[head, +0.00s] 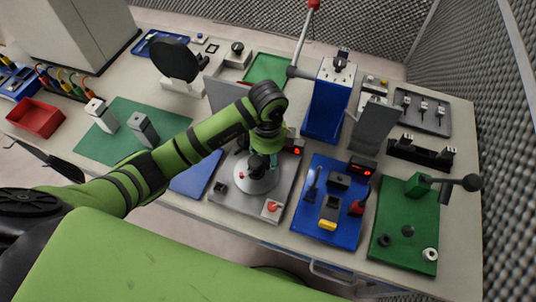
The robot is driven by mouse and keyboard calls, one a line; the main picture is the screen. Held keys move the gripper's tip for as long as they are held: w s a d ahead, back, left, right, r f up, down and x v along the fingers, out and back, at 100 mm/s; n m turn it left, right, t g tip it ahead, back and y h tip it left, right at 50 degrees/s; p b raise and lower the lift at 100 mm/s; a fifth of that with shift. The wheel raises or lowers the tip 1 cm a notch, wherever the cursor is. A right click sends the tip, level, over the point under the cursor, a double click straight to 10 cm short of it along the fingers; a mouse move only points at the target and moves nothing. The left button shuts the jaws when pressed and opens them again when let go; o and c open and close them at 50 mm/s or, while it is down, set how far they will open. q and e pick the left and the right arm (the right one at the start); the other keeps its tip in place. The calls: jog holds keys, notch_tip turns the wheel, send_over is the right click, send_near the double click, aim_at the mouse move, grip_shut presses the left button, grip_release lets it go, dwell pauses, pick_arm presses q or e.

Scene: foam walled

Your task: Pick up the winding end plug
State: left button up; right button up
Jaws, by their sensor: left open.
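My left arm reaches in from the left over a grey station plate (237,208) in the middle of the bench. My left gripper (258,162) points down just above a round light-grey disc (256,182) on that plate. Its fingers are small and partly hidden by my wrist; it is open. A dark upright part shows at the fingers, too small to name. I cannot tell for sure which part is the winding end plug. My right gripper is not in view.
A red button box (271,208) stands near the plate's front edge. To the right are a blue mat (329,232) with tools, a tall blue press (327,105) and a green mat (405,258) with a lever. A red bin (35,118) stands far left.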

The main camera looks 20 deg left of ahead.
pick_arm(q)
jog(key=shift+r, duration=0.1)
grip_shut()
